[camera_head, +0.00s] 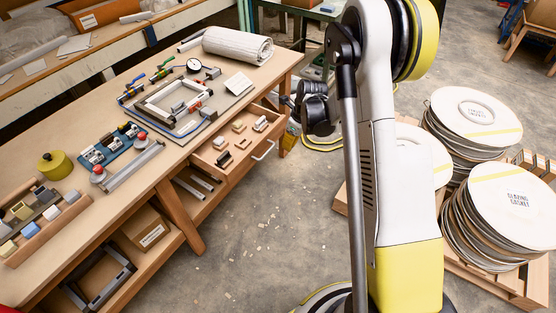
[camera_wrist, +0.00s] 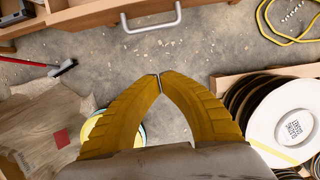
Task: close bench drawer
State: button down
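The bench drawer (camera_head: 222,160) stands pulled out from the wooden workbench (camera_head: 150,170), with several small blocks inside. Its metal handle (camera_head: 264,151) is on the drawer front, facing the open floor. In the wrist view the drawer front (camera_wrist: 95,14) crosses the top edge, with the handle (camera_wrist: 151,22) sticking out from it. My gripper (camera_wrist: 159,80) has its yellow fingers brought together at the tips, with nothing seen between them. The tips appear below the handle in the picture, apart from it, over the floor. My gripper cannot be made out clearly in the head view.
A frame fixture (camera_head: 172,106), a rolled cloth (camera_head: 237,45) and several tools lie on the benchtop. Stacks of round discs (camera_head: 476,118) stand on pallets at the right. A yellow hose (camera_wrist: 272,24) lies on the floor. Concrete floor beside the drawer is mostly clear.

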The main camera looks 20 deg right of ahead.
jog(key=w+a+f+b, duration=0.4)
jog(key=w+f+b, duration=0.1)
jog(key=f, duration=0.4)
jog(key=shift+w+b, duration=0.15)
jog(key=shift+b, duration=0.2)
jog(key=shift+d, duration=0.1)
